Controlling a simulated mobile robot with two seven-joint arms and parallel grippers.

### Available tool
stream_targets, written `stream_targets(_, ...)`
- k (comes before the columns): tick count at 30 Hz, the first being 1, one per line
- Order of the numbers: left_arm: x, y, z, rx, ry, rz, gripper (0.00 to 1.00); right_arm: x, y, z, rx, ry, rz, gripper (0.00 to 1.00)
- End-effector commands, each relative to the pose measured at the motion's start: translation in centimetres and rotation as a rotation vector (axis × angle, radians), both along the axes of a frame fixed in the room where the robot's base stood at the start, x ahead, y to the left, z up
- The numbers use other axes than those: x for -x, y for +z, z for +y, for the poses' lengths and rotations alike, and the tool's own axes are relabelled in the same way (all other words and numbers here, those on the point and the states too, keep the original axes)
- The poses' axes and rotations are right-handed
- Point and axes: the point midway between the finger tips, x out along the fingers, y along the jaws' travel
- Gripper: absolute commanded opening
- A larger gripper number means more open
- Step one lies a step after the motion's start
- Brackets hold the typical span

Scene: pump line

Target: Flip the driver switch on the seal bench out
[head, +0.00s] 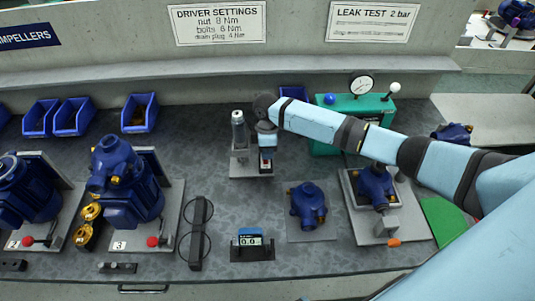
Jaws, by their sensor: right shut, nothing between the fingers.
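The driver (238,127), a grey upright cylinder with a dark lower part, stands at the back middle of the bench on a pale stand (240,168). My right arm reaches in from the right, and its gripper (266,164) points down just right of the driver, over the right side of the stand. It is shut and holds nothing. A small dark and red patch shows at its tips; I cannot tell whether it is the switch or whether the fingers touch it. The switch itself is not clearly visible. My left gripper is not in view.
Blue bins (139,113) line the back left. Blue pumps (125,180) on plates stand left, and a blue pump part (307,204) lies right of centre. A small display unit (250,244) sits in front. A green gauge box (350,104) stands behind my right arm.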

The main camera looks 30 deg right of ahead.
Motion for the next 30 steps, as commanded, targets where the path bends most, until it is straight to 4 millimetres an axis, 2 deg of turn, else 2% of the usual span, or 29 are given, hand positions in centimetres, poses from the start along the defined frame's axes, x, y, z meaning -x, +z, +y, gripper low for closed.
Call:
stream_targets(11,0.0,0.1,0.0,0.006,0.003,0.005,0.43,0.0,0.2,0.0,0.0,0.0,0.001,0.0)
stream_targets(14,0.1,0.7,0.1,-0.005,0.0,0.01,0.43,0.2,1.3,0.1,0.0,-0.001,0.001,0.0)
stream_targets(22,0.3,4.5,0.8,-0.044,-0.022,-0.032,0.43,0.6,5.0,0.6,-0.001,-0.004,0.001,0.0)
stream_targets(24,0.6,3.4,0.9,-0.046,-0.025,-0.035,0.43,0.9,5.9,0.7,-0.001,-0.003,-0.003,0.0)
stream_targets(30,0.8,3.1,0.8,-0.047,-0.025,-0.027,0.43,1.7,10.3,1.1,0.0,-0.003,-0.002,0.0)
